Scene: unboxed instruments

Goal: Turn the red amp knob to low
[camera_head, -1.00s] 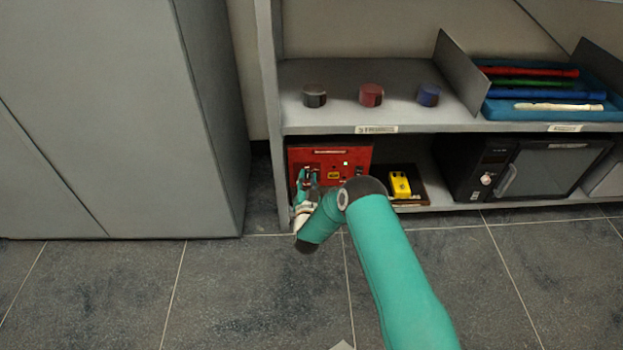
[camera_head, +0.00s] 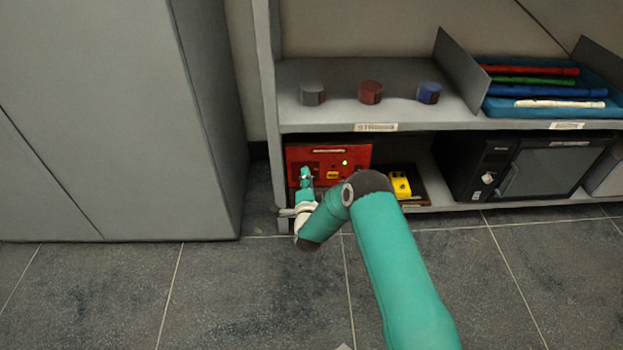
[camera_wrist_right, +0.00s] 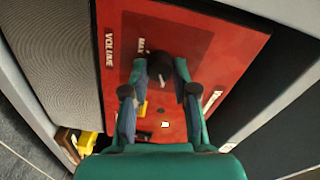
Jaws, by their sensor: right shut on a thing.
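The red amp (camera_head: 355,155) stands on the lower shelf, at its left end. It also shows in the right wrist view (camera_wrist_right: 220,55), with "VOLUME" and "MAX" lettering turned sideways on its front. Its dark round knob (camera_wrist_right: 159,67) has a small pale mark. My right gripper (camera_head: 305,172) is at the left part of the amp front. In the right wrist view my right gripper (camera_wrist_right: 161,72) has one fingertip on each side of the knob and is shut on it. The knob is hidden by the fingers in the head view. My left gripper is not in view.
A yellow pedal (camera_head: 400,185) stands right of the amp, and a black oven-like box (camera_head: 540,168) further right. Several round cans and a blue tray (camera_head: 490,112) of flutes are on the upper shelf. A grey cabinet (camera_head: 110,110) stands left. The floor in front is clear.

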